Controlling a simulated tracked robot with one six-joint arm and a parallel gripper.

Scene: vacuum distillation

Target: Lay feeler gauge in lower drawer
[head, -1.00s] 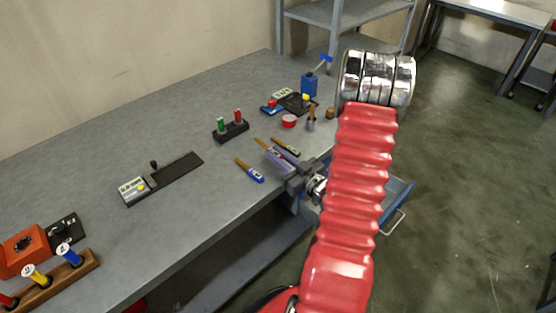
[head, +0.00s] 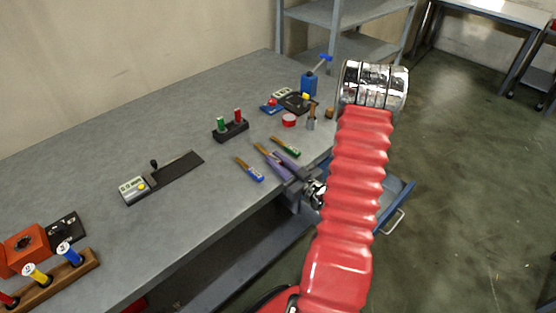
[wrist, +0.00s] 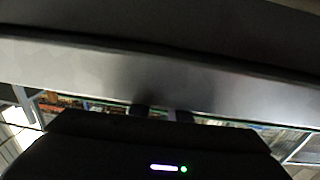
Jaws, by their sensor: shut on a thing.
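A feeler gauge with a brown tip and a purple body (head: 262,151) lies at the table's right front edge in the head view. My gripper (head: 281,163) reaches in from the right, and its fingers are shut on this gauge, covering part of it. Whether the gauge touches the tabletop is unclear. An open blue drawer (head: 403,194) sticks out below the tabletop, right of my arm. My arm hides most of its inside. In the wrist view, my two dark fingertips (wrist: 160,113) show close together below a grey edge; the gauge is not clear there.
A blue-handled tool (head: 250,170) and a green-handled tool (head: 286,147) lie on either side of the gripper. A black holder with green and red pieces (head: 230,131) stands behind. The floor right is clear.

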